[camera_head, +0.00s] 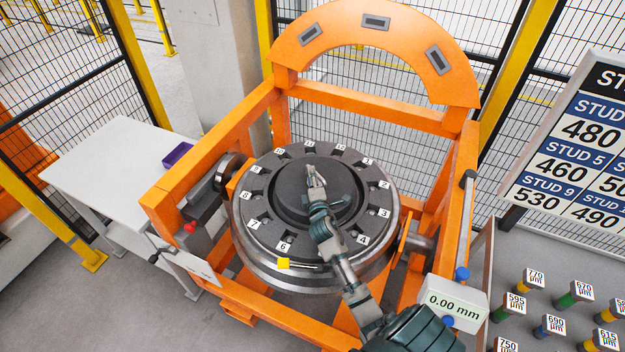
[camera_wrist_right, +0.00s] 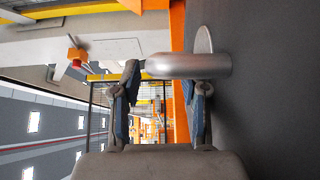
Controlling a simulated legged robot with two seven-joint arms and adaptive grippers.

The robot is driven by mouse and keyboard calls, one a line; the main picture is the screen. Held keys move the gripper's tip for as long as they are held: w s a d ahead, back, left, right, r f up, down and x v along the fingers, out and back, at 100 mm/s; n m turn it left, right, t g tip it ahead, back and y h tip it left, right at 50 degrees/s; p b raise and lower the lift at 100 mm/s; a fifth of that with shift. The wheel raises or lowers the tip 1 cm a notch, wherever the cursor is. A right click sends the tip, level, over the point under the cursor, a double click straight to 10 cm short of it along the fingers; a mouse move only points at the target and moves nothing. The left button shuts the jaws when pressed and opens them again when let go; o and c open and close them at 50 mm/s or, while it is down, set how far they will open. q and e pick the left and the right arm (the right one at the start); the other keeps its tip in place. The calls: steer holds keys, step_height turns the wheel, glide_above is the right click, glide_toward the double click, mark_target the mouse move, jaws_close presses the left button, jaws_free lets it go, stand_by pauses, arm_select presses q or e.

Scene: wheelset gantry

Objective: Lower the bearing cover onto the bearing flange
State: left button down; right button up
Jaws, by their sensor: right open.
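The round dark metal assembly (camera_head: 255,215) sits in the orange gantry, with numbered tags around its upper face and a darker raised disc (camera_head: 290,200) in the middle. I cannot tell where the bearing cover ends and the bearing flange begins, or whether there is a gap between them. My right gripper (camera_head: 316,180) is over the central disc and hides part of it. In the right wrist view, my right gripper (camera_wrist_right: 160,85) is open. My left gripper is not in view.
The orange gantry frame (camera_head: 375,108) with its arch surrounds the assembly. A white table (camera_head: 110,170) with a purple tray (camera_head: 178,154) stands left. A 0.00 mm display (camera_head: 455,303), several labelled studs (camera_head: 553,325) and a stud board (camera_head: 580,135) are right. Mesh fencing stands behind.

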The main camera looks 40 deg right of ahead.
steer(key=v, duration=1.2)
steer(key=shift+d, duration=0.1)
